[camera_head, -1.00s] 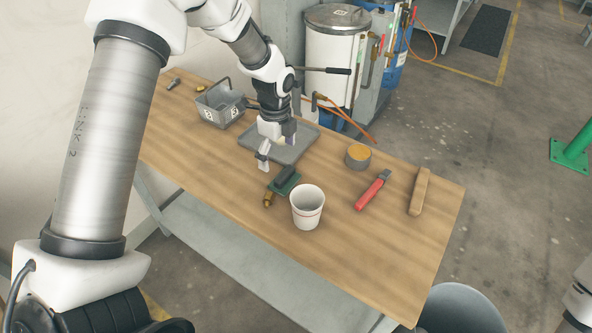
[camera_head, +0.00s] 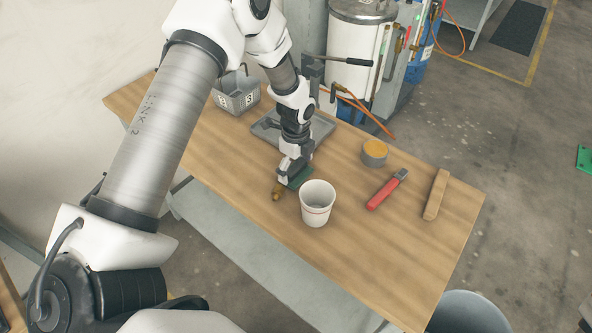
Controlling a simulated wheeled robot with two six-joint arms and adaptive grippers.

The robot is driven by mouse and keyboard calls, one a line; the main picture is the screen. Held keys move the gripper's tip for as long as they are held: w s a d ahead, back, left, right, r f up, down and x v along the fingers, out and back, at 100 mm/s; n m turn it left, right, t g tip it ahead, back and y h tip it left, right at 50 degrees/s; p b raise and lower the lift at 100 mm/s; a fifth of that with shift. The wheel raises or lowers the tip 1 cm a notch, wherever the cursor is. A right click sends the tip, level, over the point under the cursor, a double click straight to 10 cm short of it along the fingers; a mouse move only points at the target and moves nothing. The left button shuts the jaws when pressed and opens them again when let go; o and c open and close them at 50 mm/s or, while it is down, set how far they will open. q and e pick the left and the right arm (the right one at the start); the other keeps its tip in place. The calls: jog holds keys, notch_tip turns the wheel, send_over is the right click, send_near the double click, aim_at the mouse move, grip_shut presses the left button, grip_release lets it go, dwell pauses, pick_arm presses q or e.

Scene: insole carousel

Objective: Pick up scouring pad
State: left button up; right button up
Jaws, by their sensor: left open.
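The green scouring pad (camera_head: 300,180) lies on the wooden table, just behind and left of a white cup (camera_head: 317,204). My left gripper (camera_head: 288,175) is open and low over the pad, pointing down. It hides most of the pad, so only a green part shows at its right side. I cannot tell whether the fingers touch the pad. My right gripper is not in view.
A small brass fitting (camera_head: 277,193) lies close to the left gripper. A grey tray (camera_head: 266,129) is behind it and a grey bin (camera_head: 237,101) stands farther back. A round tin (camera_head: 374,153), red-handled tool (camera_head: 386,190) and wooden piece (camera_head: 436,195) are to the right.

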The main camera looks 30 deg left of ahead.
pick_arm(q)
jog(key=c, duration=1.1)
jog(key=shift+r, duration=0.1)
